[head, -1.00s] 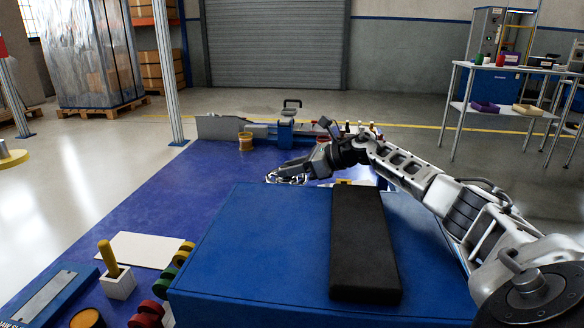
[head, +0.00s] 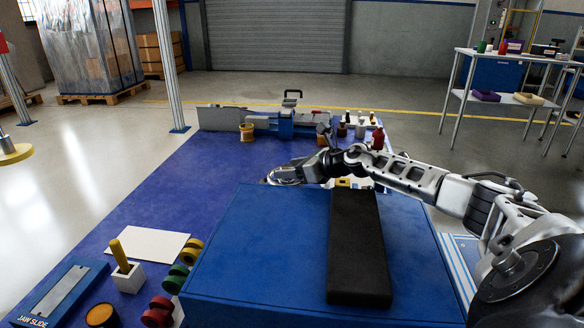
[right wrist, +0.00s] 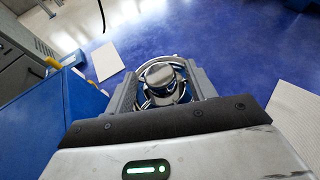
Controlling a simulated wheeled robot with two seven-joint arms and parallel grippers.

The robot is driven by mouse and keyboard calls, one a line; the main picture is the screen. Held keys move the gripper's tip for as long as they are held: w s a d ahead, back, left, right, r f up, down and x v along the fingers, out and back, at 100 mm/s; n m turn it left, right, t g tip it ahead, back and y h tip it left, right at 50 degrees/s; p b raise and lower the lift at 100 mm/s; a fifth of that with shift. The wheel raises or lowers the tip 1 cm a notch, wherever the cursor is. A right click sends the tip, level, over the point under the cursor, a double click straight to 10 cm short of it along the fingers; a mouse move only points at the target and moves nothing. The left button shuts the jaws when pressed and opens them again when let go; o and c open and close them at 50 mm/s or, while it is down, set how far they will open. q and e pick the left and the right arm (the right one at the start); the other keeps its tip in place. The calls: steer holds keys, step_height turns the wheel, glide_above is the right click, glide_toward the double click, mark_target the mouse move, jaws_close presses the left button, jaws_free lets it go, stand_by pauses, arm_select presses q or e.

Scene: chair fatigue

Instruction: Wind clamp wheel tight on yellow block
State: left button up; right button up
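My right gripper (head: 284,175) reaches in from the right, past the far edge of the blue box top. In the right wrist view its two fingers (right wrist: 161,88) stand on either side of a chrome clamp wheel (right wrist: 160,68) with a round hub. The rim appears to meet both fingers, so the gripper looks shut on the wheel. A small yellow piece (head: 342,182) shows behind the black pad, partly hidden; I cannot tell whether it is the yellow block. The jaws of the clamp are hidden. My left gripper is not in view.
A black pad (head: 357,250) lies on the blue box (head: 265,245). At lower left are a yellow peg in a white block (head: 127,277), a white sheet (head: 147,247), coloured rings (head: 177,278) and a jaw slide tray (head: 62,290). A long grey-blue fixture (head: 285,125) stands behind.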

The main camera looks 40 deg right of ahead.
arm_select(q)
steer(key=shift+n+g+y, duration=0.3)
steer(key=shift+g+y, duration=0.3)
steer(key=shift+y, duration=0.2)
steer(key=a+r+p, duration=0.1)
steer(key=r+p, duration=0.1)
steer(key=p, duration=0.2)
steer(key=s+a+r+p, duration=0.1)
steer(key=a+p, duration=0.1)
steer(key=p, duration=0.3)
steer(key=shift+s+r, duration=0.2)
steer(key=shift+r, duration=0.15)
arm_select(e)
steer(key=v, duration=1.6)
steer(key=shift+f, duration=0.15)
